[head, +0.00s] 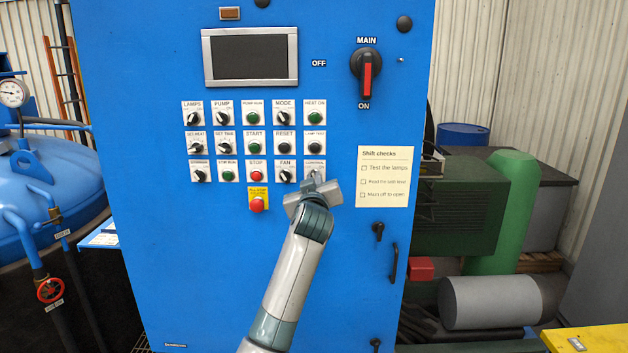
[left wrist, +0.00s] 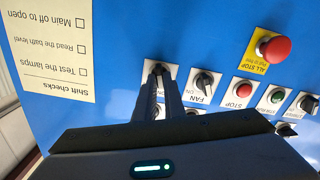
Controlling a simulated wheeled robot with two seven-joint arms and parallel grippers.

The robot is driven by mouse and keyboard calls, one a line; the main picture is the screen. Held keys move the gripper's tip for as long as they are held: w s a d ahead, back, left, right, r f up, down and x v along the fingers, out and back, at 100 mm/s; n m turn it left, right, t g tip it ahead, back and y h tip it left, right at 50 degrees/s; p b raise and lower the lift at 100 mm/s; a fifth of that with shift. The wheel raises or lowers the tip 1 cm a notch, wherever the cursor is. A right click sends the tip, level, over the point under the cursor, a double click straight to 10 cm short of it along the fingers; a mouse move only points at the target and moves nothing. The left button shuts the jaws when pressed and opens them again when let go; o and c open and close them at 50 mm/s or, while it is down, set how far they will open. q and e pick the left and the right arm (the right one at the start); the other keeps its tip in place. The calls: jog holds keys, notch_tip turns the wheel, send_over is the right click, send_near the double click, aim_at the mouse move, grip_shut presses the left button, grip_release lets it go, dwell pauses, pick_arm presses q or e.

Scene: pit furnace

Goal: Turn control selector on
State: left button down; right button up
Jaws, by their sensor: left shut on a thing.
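The control selector (head: 315,164) is at the right end of the bottom row of small controls on the blue cabinet. Its label is too small to read surely, and my gripper hides most of its knob. My left gripper (head: 312,178) reaches up from below and is shut on this knob. In the left wrist view, which is upside down, the two dark fingers (left wrist: 163,78) close on the knob in front of its white plate (left wrist: 149,68). The knob's angle is hidden between the fingers. My right gripper is not in view.
The FAN selector (head: 285,174) is just left of my gripper, and the red STOP button (head: 256,175) is beyond it. A red all-stop button (head: 257,205) sits lower left. The MAIN switch (head: 367,75) points down to ON. A shift checks note (head: 385,178) is to the right.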

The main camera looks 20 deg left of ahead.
pick_arm(q)
jog(key=shift+d+m+p, duration=0.15)
jog(key=shift+m+p, duration=1.85)
jog(key=shift+m, duration=2.9)
jog(key=c, duration=1.8)
grip_release()
jog(key=shift+c, duration=0.2)
